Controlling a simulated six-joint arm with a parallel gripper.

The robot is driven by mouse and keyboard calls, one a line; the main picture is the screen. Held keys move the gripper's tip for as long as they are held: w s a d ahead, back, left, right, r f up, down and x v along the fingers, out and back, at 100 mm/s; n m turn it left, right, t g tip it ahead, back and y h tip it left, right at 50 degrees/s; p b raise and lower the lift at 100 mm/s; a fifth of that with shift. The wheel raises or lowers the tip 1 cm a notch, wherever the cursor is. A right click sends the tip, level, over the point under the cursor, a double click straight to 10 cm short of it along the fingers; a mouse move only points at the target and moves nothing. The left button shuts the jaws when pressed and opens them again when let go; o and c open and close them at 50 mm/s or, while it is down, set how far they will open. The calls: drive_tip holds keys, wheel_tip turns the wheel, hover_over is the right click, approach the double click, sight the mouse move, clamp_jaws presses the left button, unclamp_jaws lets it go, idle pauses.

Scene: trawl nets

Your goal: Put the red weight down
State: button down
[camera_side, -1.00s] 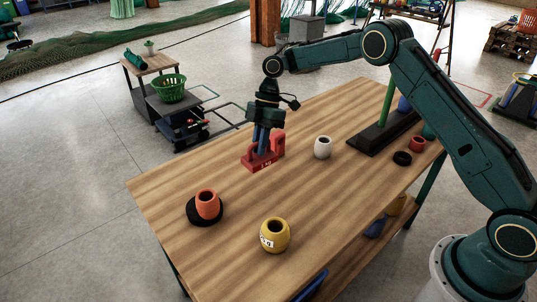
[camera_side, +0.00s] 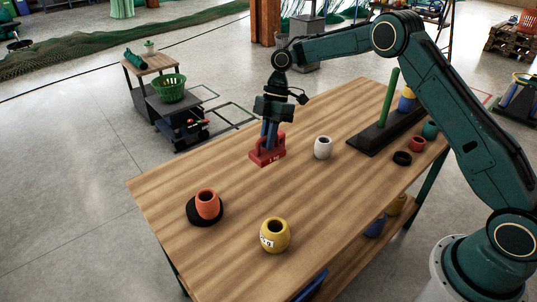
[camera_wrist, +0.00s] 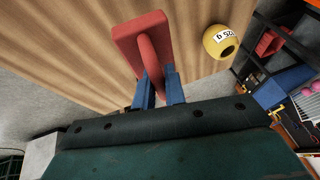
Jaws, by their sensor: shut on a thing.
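My gripper (camera_side: 270,136) points down and is shut on the handle. In the wrist view the blue fingers (camera_wrist: 158,88) pinch the handle of the red weight (camera_wrist: 138,32), and its base lies beyond them.
On the wooden table (camera_side: 190,172) are a white pot (camera_side: 323,148), an orange pot (camera_side: 208,204) on a black disc, and a yellow pot (camera_side: 275,236) with a label. A black base with a green post (camera_side: 390,100) stands at the right.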

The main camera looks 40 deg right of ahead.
drive_tip(key=s+d+r, duration=0.4)
drive_tip(key=s+d, duration=0.3)
drive_tip(key=s+d+r, duration=0.5)
drive_tip(key=s+d, duration=0.2)
drive_tip(key=s, duration=0.1)
wheel_tip(320, 180, down, 16)
drive_tip(key=shift+r, duration=0.25)
idle(0.4)
drive_tip(key=shift+f, duration=2.15)
drive_tip(key=shift+f, duration=0.1)
